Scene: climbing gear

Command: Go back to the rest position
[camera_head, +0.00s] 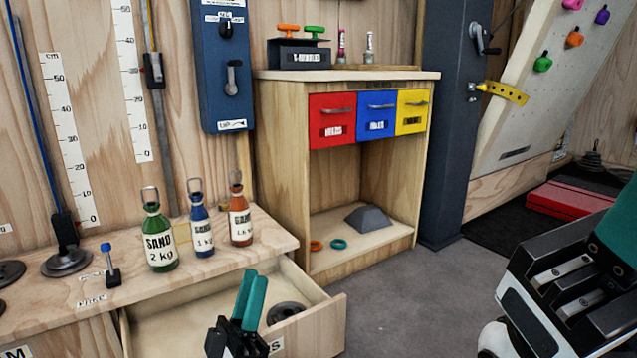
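My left gripper (255,276) is at the bottom, left of centre, in front of the open drawer (318,322). Its two teal fingers point up and lie close together, with nothing seen between them. My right gripper (610,235) is large and close at the right edge. Only part of its teal finger and its dark body show; the frame cuts off the rest, so its opening is hidden.
Green (161,243), blue (201,231) and orange (240,222) sand bottles stand on the bench above the drawer, which holds a dark disc (286,312). A wooden cabinet (282,150) with coloured drawers stands behind. Grey floor (420,295) is clear between my grippers.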

